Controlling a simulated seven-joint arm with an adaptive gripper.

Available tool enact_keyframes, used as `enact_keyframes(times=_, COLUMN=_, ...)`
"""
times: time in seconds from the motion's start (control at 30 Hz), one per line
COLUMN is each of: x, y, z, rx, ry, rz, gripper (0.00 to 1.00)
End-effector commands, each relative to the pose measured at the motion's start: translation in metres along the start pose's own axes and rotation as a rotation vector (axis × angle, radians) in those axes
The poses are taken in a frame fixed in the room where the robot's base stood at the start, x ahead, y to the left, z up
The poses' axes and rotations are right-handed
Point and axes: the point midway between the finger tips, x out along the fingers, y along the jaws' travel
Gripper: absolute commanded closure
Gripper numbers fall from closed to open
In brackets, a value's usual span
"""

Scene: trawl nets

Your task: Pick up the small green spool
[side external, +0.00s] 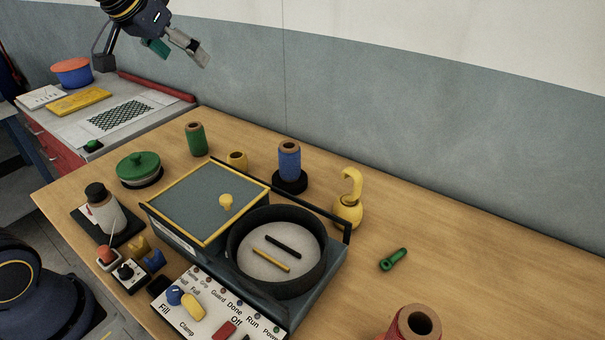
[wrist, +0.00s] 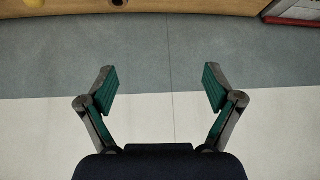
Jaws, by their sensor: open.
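An upright green spool (side external: 196,139) with a brown top stands on the wooden table near its back left edge. A smaller green tube-like piece (side external: 393,260) lies on its side at the right of the table, with an opening at one end. My gripper (side external: 180,54) is high at the upper left, above and behind the table and apart from both green pieces. In the wrist view my gripper (wrist: 160,82) is open with nothing between its green-padded fingers. Neither green piece can be made out clearly in the wrist view.
A machine with a round black pan (side external: 275,250) fills the table's middle. A blue spool (side external: 289,161), yellow hook-topped piece (side external: 349,200), yellow spool (side external: 237,160) and green-lidded pot (side external: 139,169) stand around it. A red spool (side external: 413,325) is front right. The right tabletop is mostly clear.

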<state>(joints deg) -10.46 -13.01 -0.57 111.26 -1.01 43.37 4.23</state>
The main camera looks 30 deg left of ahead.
Motion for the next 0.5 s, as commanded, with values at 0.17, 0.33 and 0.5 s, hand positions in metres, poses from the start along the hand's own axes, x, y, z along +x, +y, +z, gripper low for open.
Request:
enact_keyframes(times=0.17, x=0.097, y=-0.079, z=-0.045, rx=-0.115, ry=-0.066, rz=-0.08, gripper=0.1)
enact_keyframes(times=0.33, x=0.182, y=-0.155, z=-0.029, rx=-0.225, ry=-0.157, rz=-0.131, gripper=0.1)
enact_keyframes(times=0.5, x=0.23, y=-0.196, z=0.016, rx=-0.302, ry=-0.255, rz=-0.149, gripper=0.1)
